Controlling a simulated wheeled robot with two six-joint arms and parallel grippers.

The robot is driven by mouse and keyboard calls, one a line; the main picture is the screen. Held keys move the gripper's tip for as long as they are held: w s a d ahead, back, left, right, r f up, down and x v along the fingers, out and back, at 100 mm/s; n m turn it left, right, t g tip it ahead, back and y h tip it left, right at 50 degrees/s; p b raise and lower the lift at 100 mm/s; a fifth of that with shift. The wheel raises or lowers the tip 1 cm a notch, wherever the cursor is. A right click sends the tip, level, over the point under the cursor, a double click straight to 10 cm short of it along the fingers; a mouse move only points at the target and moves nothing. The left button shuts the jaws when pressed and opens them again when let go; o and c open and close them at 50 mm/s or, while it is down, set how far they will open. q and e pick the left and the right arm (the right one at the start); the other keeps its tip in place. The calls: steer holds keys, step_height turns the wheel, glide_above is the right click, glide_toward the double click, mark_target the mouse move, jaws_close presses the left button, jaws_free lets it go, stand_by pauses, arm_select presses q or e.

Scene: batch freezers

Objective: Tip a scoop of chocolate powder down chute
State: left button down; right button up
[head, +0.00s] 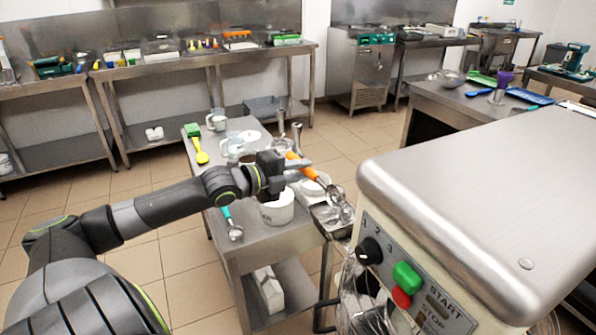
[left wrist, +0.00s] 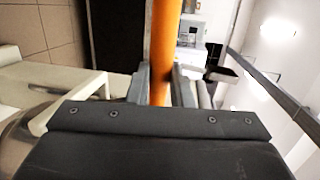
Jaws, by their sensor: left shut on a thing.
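My left gripper (head: 290,168) is shut on the orange handle of a metal scoop (head: 334,194). The orange handle (left wrist: 163,45) also shows upright between the jaws (left wrist: 160,85) in the left wrist view. In the head view the scoop slants down to the right, its bowl over or beside a shiny metal chute-like part (head: 328,214) next to the machine (head: 440,240). I cannot tell whether bowl and metal touch, or whether powder is in the bowl. A white tub (head: 278,212) stands on the steel table below the gripper. My right gripper is not in view.
The steel table (head: 262,243) also holds a yellow scoop (head: 201,152), a teal-handled scoop (head: 232,225) and clear jugs (head: 217,120). The machine, with green and red buttons (head: 405,280), fills the right foreground. Tiled floor (head: 150,265) lies open at left.

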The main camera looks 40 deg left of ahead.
arm_select(q)
steer(key=shift+d+b, duration=0.1)
steer(key=shift+b, duration=0.55)
steer(key=r+g+y+p, duration=0.1)
steer(key=g+p, duration=0.1)
steer(key=g, duration=0.1)
steer(key=w+r+g+y+p, duration=0.1)
steer(key=g+p, duration=0.1)
steer(key=g, duration=0.1)
steer(key=d+r+g+y+p, duration=0.1)
steer(key=g+p, duration=0.1)
steer(key=g, duration=0.1)
steer(key=shift+w+m, duration=0.4)
steer(key=shift+w+d+r+g+y+p, duration=0.15)
steer(key=shift+r+g+y+p, duration=0.55)
steer(key=shift+p, duration=2)
steer(key=shift+w+r+g+y+p, duration=0.25)
steer(key=shift+g+p, duration=1)
steer(key=shift+p, duration=1.45)
steer(key=shift+w+d+r+g+y+p, duration=0.1)
steer(key=shift+w+r+g+y+p, duration=0.2)
steer(key=shift+g+p, duration=1.55)
